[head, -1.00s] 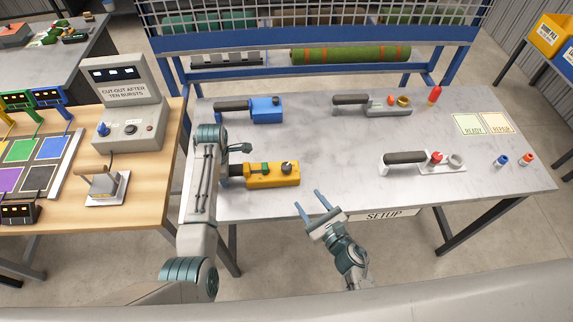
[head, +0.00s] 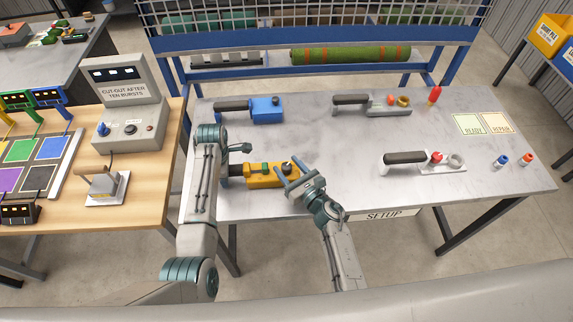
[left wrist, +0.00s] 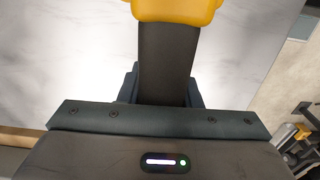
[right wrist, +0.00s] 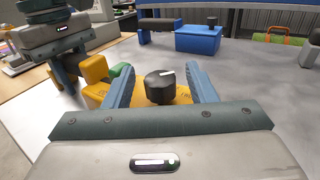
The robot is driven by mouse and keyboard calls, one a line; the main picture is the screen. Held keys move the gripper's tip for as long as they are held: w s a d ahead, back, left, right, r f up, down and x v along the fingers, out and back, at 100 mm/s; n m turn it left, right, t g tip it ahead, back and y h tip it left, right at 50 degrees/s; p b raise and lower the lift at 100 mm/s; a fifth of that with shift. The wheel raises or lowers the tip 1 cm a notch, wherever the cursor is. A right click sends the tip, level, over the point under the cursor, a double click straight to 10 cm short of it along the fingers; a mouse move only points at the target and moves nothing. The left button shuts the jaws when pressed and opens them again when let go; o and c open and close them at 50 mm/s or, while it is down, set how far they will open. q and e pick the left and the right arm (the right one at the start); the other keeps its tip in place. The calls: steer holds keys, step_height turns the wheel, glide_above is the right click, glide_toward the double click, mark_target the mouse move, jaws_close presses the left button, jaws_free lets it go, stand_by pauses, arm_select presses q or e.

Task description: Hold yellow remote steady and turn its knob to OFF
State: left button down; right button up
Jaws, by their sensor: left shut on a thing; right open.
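The yellow remote (head: 258,181) lies at the left front of the grey table, with a green button (right wrist: 122,80) and a black knob (right wrist: 160,86) with a white mark on top. My left gripper (left wrist: 165,85) is shut on the remote's black handle (left wrist: 167,55); in the head view my left arm partly hides that end. My right gripper (head: 285,168) is open at the knob end. In the right wrist view its two fingers (right wrist: 160,85) stand on either side of the knob, with no clear contact. The OFF marking cannot be read.
A blue remote (head: 263,110) lies behind the yellow one. Two grey remotes (head: 385,104) (head: 440,162) lie to the right, with small blue and red caps (head: 502,160) near the right edge. A wooden table (head: 150,185) adjoins at left. The table's middle is clear.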

steer(key=shift+w+a, duration=0.35)
steer(key=shift+w, duration=0.25)
steer(key=c, duration=1)
steer(key=shift+o, duration=0.2)
steer(key=shift+m+t+h, duration=0.5)
steer(key=shift+m+h, duration=0.3)
steer(key=shift+h, duration=0.3)
steer(key=o, duration=1)
steer(key=shift+c, duration=0.2)
